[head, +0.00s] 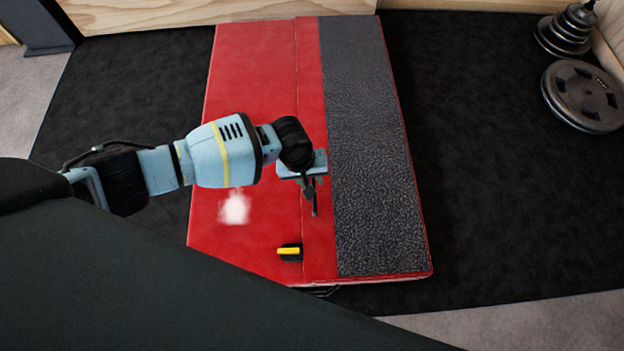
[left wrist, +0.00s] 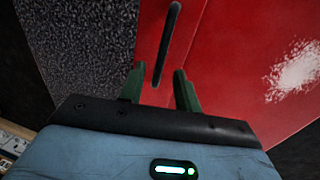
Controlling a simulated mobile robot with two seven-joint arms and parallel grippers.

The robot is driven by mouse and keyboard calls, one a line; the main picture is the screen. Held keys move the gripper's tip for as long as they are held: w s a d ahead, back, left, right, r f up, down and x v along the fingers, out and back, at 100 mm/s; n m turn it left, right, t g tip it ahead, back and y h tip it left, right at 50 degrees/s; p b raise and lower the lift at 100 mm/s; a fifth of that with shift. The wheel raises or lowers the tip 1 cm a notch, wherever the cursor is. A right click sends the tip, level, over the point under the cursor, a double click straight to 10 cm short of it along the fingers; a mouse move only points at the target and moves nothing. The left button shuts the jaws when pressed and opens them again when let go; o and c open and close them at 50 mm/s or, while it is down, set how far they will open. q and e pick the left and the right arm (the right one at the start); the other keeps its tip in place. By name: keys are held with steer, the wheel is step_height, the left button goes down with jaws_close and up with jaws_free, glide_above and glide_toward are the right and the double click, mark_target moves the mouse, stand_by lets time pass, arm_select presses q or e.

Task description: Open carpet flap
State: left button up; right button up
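A red pad (head: 250,90) lies on the dark floor. A grey speckled carpet flap (head: 370,150) covers its right side, lying flat; it also shows in the left wrist view (left wrist: 85,40). A red strip (head: 312,70) runs between the flap and a lengthwise seam. My left gripper (head: 314,195) is over this red strip, close to the flap's left edge. In the left wrist view its green fingers (left wrist: 160,72) are apart. A thin dark strap-like strip (left wrist: 169,40) passes between the fingertips in the picture; I cannot tell whether they touch it. My right gripper is out of view.
A black and yellow tag (head: 290,251) sits near the pad's front edge. A white mark (head: 235,208) is on the red surface. Weight plates (head: 583,97) lie at the far right. A wooden wall (head: 180,12) stands behind. The dark floor (head: 490,200) right of the pad is clear.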

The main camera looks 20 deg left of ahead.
arm_select(q)
steer(key=shift+w+d+f+b, duration=0.15)
steer(key=shift+f+b, duration=0.2)
steer(key=shift+f, duration=0.45)
jaws_close()
